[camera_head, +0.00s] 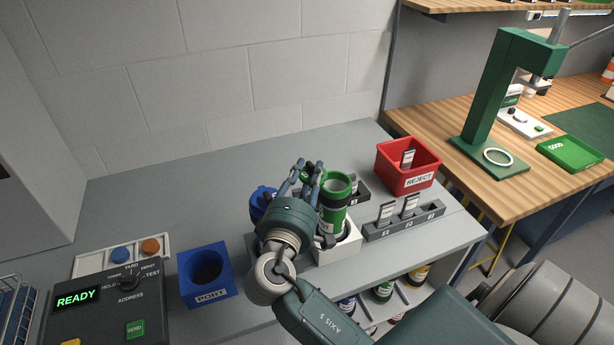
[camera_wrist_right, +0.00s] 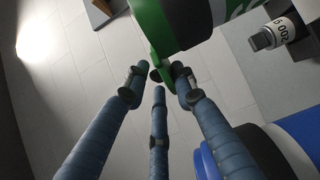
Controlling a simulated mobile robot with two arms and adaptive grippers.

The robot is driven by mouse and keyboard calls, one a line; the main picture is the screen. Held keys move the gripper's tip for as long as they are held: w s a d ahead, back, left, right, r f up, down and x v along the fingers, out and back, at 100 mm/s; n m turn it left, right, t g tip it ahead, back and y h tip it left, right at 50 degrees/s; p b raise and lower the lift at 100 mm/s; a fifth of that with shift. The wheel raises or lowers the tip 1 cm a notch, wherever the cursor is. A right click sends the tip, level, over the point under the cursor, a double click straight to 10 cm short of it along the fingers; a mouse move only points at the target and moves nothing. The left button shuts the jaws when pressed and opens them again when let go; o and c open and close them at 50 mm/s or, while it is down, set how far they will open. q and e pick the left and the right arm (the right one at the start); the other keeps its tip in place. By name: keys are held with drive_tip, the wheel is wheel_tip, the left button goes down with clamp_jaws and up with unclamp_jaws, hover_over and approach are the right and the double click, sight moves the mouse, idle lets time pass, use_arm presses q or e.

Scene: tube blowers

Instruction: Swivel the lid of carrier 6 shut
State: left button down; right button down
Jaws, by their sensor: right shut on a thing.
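A green carrier (camera_head: 334,208) with dark bands stands upright in a white holder (camera_head: 345,246). The lid sits off to the side of the open mouth, mostly hidden by the fingers. In the right wrist view the fingertips (camera_wrist_right: 161,78) meet on a green tab (camera_wrist_right: 158,62) beside the carrier's body (camera_wrist_right: 175,15). My left gripper is not in view.
A blue carrier (camera_head: 261,202) stands close behind my right gripper. A grey rack with cards (camera_head: 405,228) and a red REJECT bin (camera_head: 408,170) are to the right. A blue PORT box (camera_head: 207,278) and a READY control panel (camera_head: 110,305) are to the left.

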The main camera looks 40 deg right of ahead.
idle(0.4)
drive_tip(key=c, duration=1.7)
unclamp_jaws()
drive_tip(key=v, duration=1.2)
